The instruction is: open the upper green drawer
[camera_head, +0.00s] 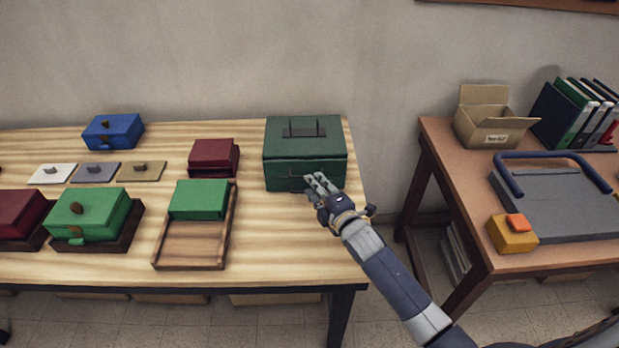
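A dark green box (303,160) stands at the back right of the light wooden table. It has a dark handle (304,129) on its lid and another handle (296,180) low on its front. My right gripper (321,183) is at the front right of this box, with its fingertips close to the front handle. I cannot tell whether the fingers touch or grasp the handle. A bright green box (90,212) with a brown knob and a green tab sits on a dark base at the front left. My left gripper is not in view.
A green block (199,198) lies in a wooden tray (192,247) left of my gripper. A dark red box (213,158), a blue box (113,130) and knobbed plates (97,171) share the table. A brown table (455,170) stands to the right across a gap.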

